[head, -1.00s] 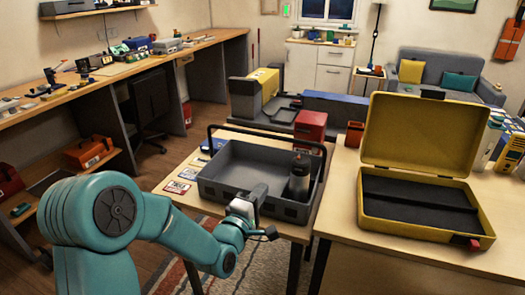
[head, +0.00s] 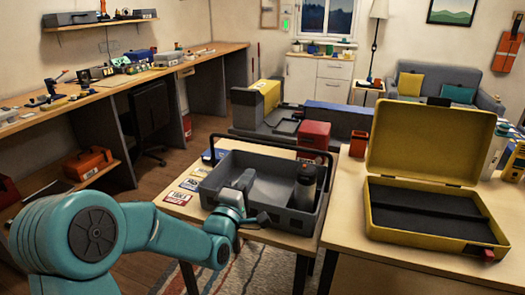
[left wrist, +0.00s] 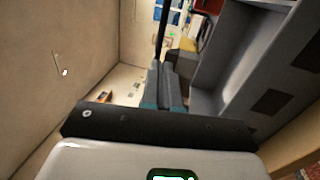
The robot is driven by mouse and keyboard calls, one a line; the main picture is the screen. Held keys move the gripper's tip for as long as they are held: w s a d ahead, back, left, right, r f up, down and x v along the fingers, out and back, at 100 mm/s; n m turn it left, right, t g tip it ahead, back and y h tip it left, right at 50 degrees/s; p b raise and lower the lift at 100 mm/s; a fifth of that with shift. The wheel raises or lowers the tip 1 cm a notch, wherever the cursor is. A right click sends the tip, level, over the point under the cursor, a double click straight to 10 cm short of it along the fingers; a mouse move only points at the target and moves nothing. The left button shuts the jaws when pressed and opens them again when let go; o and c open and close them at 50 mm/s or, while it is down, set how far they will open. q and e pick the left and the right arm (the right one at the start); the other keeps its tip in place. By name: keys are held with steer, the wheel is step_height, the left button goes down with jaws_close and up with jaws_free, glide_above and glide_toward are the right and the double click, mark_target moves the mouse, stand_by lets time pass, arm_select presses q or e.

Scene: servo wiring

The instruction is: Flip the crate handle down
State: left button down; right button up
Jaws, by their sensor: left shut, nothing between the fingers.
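The grey crate (head: 292,222) stands on the wooden table in front of me. Its thin black handle (head: 270,145) stands raised above the crate's far side. A dark bottle with a grey top (head: 304,187) stands inside at the right. My left gripper (head: 247,178) is shut and empty at the crate's front-left part, overlapping its interior in the head view. In the left wrist view its closed fingers (left wrist: 165,84) point towards a dark upright bar, apparently the handle (left wrist: 162,35), with the crate wall (left wrist: 258,75) to the right. I cannot tell whether they touch the crate. My right gripper is not in view.
An open yellow case (head: 420,245) stands on the table at right. A red box (head: 314,134) is behind the crate. Several labelled cards (head: 177,198) lie left of the crate. A long workbench (head: 130,82) runs along the left wall.

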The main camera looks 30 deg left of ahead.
mark_target(267, 145)
arm_select(q)
steer(key=p+x, duration=0.2)
steer(key=x, duration=0.9)
steer(key=shift+d, duration=0.1)
steer(key=shift+w+r+p, duration=0.15)
steer(key=shift+w+p, duration=0.1)
steer(key=shift+p, duration=0.05)
